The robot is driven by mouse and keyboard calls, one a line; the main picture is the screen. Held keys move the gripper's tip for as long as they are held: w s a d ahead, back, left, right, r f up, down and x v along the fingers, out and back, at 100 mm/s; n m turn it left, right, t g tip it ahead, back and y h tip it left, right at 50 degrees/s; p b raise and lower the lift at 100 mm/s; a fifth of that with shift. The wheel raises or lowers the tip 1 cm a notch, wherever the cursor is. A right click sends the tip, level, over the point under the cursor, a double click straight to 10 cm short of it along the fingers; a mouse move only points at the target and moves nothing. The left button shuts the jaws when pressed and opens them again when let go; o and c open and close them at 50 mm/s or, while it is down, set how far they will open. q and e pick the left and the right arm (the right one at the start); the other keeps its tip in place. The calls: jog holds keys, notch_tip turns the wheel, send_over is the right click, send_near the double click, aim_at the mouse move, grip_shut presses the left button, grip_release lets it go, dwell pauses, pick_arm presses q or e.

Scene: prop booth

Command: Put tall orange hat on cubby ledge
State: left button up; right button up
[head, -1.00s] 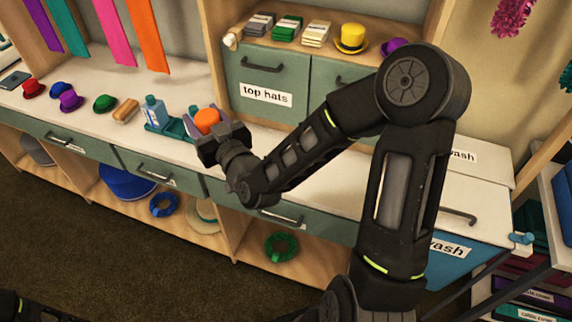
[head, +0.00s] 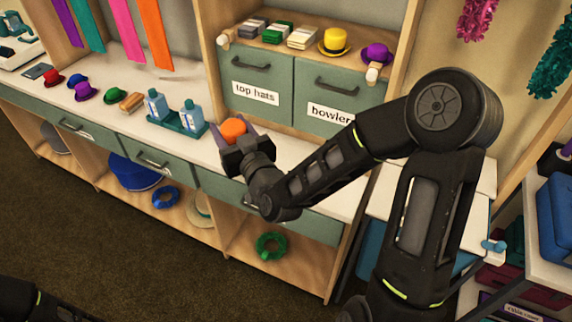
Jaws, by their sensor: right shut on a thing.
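The orange hat (head: 233,130) is held in my right gripper (head: 236,138), which is shut on it. It is in front of the teal drawers, over the white counter. The gripper hides part of the hat, and I cannot tell its full height. My left gripper is not in view.
On the white counter (head: 290,151), a teal tray (head: 176,122) with blue bottles (head: 157,104) stands left of my gripper. Open cubbies below hold larger hats and rings. Wooden uprights bound the ledge.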

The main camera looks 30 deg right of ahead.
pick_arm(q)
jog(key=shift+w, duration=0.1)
pick_arm(e)
jog(key=shift+w+a, duration=0.1)
jog(key=shift+w, duration=0.05)
pick_arm(q)
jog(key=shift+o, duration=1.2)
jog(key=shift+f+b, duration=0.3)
jog(key=shift+b, duration=0.05)
pick_arm(e)
jog(key=shift+d+f, duration=0.25)
pick_arm(q)
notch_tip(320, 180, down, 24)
jog(key=b, duration=2.4)
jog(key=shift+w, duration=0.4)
pick_arm(e)
jog(key=d+f+m+h, duration=0.2)
jog(key=d+f+h, duration=0.2)
jog(key=d, duration=0.7)
jog(key=s+d+f+m+g+h, duration=0.1)
jog(key=d+f+m+h, duration=0.1)
jog(key=d+f, duration=0.4)
jog(key=d+h, duration=0.1)
jog(key=d, duration=0.4)
jog(key=shift+f+m+h, duration=0.2)
jog(key=shift+m+h, duration=0.2)
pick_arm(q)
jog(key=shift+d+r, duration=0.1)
